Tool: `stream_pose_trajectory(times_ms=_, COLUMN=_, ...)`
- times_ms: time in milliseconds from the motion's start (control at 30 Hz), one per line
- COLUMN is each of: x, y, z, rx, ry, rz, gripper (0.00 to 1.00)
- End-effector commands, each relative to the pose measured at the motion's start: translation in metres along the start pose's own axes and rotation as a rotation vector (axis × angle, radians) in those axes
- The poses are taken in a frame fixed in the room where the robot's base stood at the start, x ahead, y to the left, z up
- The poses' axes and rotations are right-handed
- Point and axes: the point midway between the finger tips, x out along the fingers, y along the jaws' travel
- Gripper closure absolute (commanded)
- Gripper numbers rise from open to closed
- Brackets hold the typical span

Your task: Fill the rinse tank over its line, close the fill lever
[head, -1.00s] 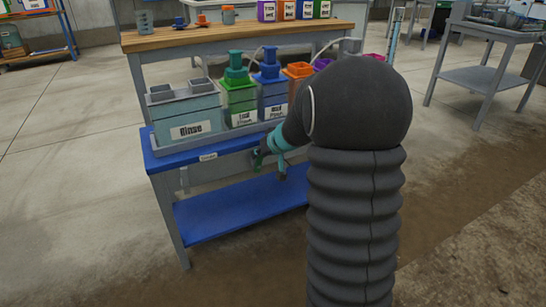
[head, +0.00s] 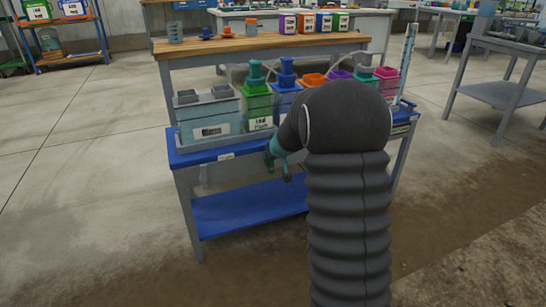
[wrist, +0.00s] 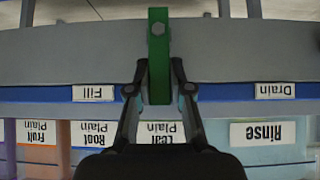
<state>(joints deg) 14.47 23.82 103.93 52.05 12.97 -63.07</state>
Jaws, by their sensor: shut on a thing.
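The rinse tank (head: 222,112) is a teal box with grey parts on top, at the left end of the blue bench in the head view. Its liquid level and line are too small to make out. In the wrist view, which is upside down, my gripper (wrist: 160,92) is shut on the green lever (wrist: 158,50). The lever lies straight up and down in that picture, with a bolt near its top. The "Fill" label (wrist: 94,93) is left of it and the "Drain" label (wrist: 275,91) right. In the head view, my gripper (head: 277,165) is at the bench's front, partly hidden by my arm.
Green (head: 258,102) and blue (head: 285,100) tanks stand right of the rinse tank, with more coloured ones beyond. A blue lower shelf (head: 245,212) lies under the bench. A wooden-topped table (head: 262,46) stands behind. The floor at left is clear.

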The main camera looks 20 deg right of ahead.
Motion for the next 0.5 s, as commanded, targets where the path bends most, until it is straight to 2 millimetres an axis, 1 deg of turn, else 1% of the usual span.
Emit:
stream_pose_trajectory(times_ms=33, x=0.0018, y=-0.0047, z=0.0024, rx=-0.001, ry=-0.006, rz=-0.01, gripper=1.0)
stream_pose_trajectory(times_ms=133, x=0.0017, y=-0.0037, z=0.0028, rx=0.0, ry=-0.007, rz=-0.01, gripper=1.0)
stream_pose_trajectory(times_ms=167, x=0.0017, y=-0.0035, z=0.0029, rx=0.0, ry=-0.007, rz=-0.01, gripper=0.73)
stream_pose_trajectory(times_ms=200, x=0.0016, y=-0.003, z=0.003, rx=0.0, ry=-0.007, rz=-0.009, gripper=0.63)
stream_pose_trajectory(times_ms=233, x=0.0015, y=-0.0023, z=0.003, rx=0.001, ry=-0.007, rz=-0.008, gripper=0.55)
stream_pose_trajectory(times_ms=267, x=0.0012, y=-0.0013, z=0.0029, rx=0.002, ry=-0.006, rz=-0.007, gripper=0.54)
stream_pose_trajectory(times_ms=500, x=-0.0002, y=0.0049, z=0.0026, rx=0.007, ry=-0.004, rz=0.001, gripper=0.54)
